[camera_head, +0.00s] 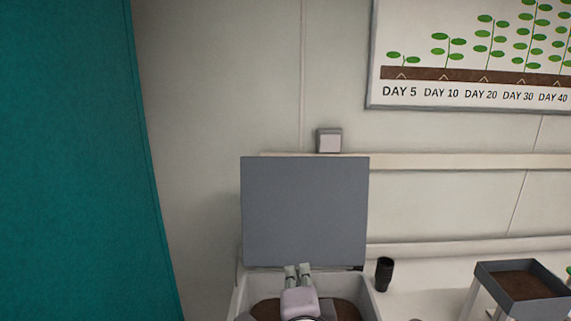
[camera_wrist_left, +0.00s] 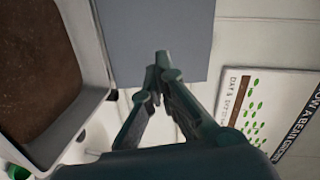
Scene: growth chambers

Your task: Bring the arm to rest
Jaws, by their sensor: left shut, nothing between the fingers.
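My left gripper (camera_head: 298,272) shows at the bottom middle of the head view, in front of a white box (camera_head: 242,287) with brown soil (camera_head: 346,310) inside. Its fingertips are together with nothing between them, and they also show in the left wrist view (camera_wrist_left: 158,75). The box's flat grey lid (camera_head: 304,210) stands upright behind the gripper. In the wrist view the soil (camera_wrist_left: 40,70) lies at the left and the lid (camera_wrist_left: 185,35) is beyond the fingertips. I cannot tell the exact height of the gripper over the box. My right gripper is not in view.
A black cup (camera_head: 384,274) stands on the white counter (camera_head: 425,280) right of the box. A grey soil tray (camera_head: 489,281) is further right. A small grey box (camera_head: 328,140) sits on the wall ledge (camera_head: 450,161). A teal surface (camera_head: 70,160) fills the left side.

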